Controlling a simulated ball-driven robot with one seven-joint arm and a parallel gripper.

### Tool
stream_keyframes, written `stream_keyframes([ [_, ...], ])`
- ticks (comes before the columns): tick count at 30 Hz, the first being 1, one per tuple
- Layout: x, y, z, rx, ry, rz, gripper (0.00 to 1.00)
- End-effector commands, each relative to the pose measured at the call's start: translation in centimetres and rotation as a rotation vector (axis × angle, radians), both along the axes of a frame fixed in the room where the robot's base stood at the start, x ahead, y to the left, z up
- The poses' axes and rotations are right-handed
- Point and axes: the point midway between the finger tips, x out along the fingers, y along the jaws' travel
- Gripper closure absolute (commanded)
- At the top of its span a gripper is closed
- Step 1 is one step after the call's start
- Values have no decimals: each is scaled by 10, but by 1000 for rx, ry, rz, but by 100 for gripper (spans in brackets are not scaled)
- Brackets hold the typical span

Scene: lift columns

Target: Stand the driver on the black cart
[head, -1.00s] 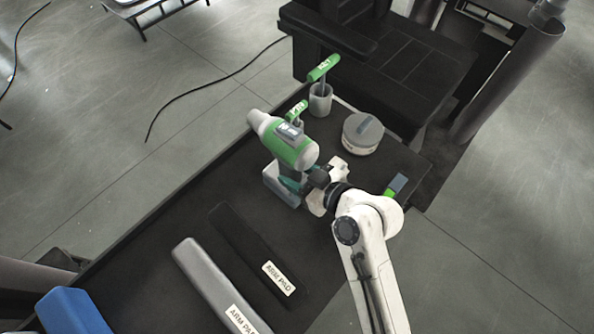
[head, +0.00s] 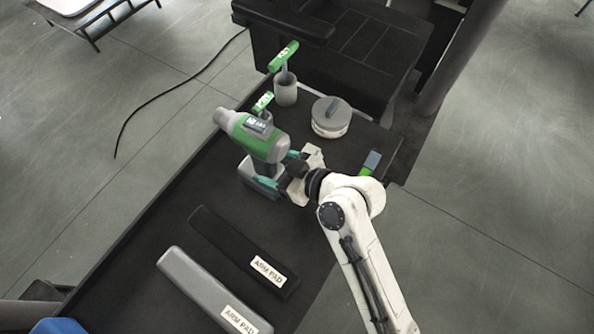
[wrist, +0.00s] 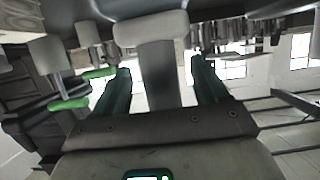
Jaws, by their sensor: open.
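The driver (head: 262,142), green and pale grey with a grey base, stands upright on the dark tabletop (head: 150,225). My gripper (head: 277,172) is at its handle from the right, with its teal fingers open. In the wrist view the grey handle (wrist: 160,75) shows between the two spread fingers (wrist: 160,90), with a gap on each side. A black unit with a panelled top (head: 375,50) stands beyond the table's far end; it may be the black cart, but I cannot tell for sure.
A grey cup (head: 286,93) holding a green-handled tool and a round lidded tin (head: 330,122) stand behind the driver. A green-and-grey block (head: 370,163) lies at the right edge. Black (head: 240,245) and grey (head: 205,285) arm pads lie in front.

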Motion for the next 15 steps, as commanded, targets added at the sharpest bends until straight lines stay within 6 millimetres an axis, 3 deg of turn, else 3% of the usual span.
stream_keyframes([
  [15, -55, -71, 34, -1, -1, -3, 27],
])
